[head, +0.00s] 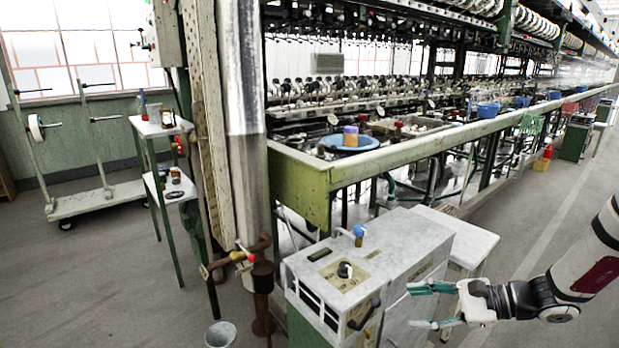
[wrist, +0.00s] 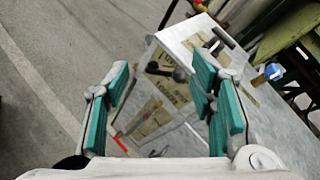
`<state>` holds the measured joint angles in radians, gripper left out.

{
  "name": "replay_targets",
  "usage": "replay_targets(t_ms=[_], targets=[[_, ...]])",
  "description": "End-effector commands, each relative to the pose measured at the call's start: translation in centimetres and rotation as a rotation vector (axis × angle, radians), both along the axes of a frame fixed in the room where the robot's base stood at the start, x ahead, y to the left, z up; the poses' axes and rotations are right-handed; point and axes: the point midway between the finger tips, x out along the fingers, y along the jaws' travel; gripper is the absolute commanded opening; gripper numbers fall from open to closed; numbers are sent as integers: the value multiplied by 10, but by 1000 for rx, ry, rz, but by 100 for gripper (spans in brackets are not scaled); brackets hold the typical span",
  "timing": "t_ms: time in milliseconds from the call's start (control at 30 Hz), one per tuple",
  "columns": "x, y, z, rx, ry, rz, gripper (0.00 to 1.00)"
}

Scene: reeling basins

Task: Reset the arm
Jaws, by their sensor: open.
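My gripper (head: 432,305) is open and empty at the lower right of the head view, with its teal fingers pointing left. It is beside the right side of a grey control cabinet (head: 420,236). In the wrist view my gripper (wrist: 165,105) shows its two teal finger pads spread apart with nothing between them. The cabinet (wrist: 190,50) lies beyond the fingers there, with its labels and black knob in sight. Whether the fingers touch the cabinet cannot be told.
A white stool (head: 460,236) stands behind the cabinet. The long reeling basin (head: 400,150) runs to the back right. A blue-capped item (head: 359,232) stands on the cabinet top. A bucket (head: 220,334) is at the front left. The floor aisle (head: 560,210) at right is clear.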

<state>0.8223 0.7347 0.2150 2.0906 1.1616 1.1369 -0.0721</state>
Motion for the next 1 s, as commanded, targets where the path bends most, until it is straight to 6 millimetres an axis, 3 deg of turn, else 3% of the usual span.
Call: replay_targets(t_ms=[33,200,500,733,1000], targets=[[-8,14,18,-47,-22,72,50],[-44,53,62,-194,-77,301,50],[-126,99,121,-460,-171,670,50],[-194,112,151,-674,-246,912,50],[-268,103,171,-934,-339,1143,50]])
